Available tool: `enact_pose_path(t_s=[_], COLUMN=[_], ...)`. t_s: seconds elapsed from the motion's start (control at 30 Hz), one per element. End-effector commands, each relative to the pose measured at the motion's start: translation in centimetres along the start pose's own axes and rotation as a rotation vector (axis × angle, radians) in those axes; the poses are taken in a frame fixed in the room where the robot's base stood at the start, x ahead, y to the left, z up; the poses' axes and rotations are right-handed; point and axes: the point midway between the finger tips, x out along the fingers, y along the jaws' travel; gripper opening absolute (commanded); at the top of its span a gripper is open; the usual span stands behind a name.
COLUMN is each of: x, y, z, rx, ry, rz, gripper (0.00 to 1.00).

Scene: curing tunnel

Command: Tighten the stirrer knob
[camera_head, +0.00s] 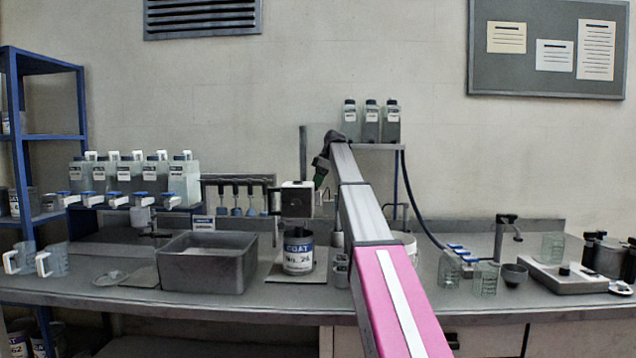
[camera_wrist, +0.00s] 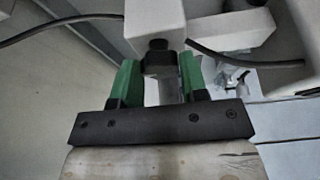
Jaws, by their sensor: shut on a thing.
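The stirrer (camera_head: 297,199) is a box-shaped head, pale on top with a dark front, on a stand above a can labelled COAT (camera_head: 298,252). Its black knob (camera_wrist: 158,60) sticks out of the pale housing (camera_wrist: 152,22) in the wrist view. My gripper (camera_wrist: 158,72) has its green fingers on both sides of the knob and is shut on it. In the head view my gripper (camera_head: 321,172) is at the upper right of the stirrer head, and the knob cannot be made out there. The knob's tightness cannot be seen.
A grey basin (camera_head: 207,264) stands left of the can. Several bottles with taps (camera_head: 125,178) stand behind it. Three bottles (camera_head: 371,121) sit on a shelf behind my arm. A scale (camera_head: 570,277) and glass beakers stand at the right. Dark cables cross the wrist view.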

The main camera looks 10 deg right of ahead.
Motion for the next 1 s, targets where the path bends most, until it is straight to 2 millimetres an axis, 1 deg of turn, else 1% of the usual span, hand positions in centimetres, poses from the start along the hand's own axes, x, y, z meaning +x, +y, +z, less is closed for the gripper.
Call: enact_pose_path(t_s=[0.27, 1.0], x=[0.0, 0.15], y=[-0.33, -0.8], z=[-0.03, -0.35], rx=[0.155, 0.785], ry=[0.001, 0.001], rz=[0.066, 0.327], gripper=[0.17, 0.17])
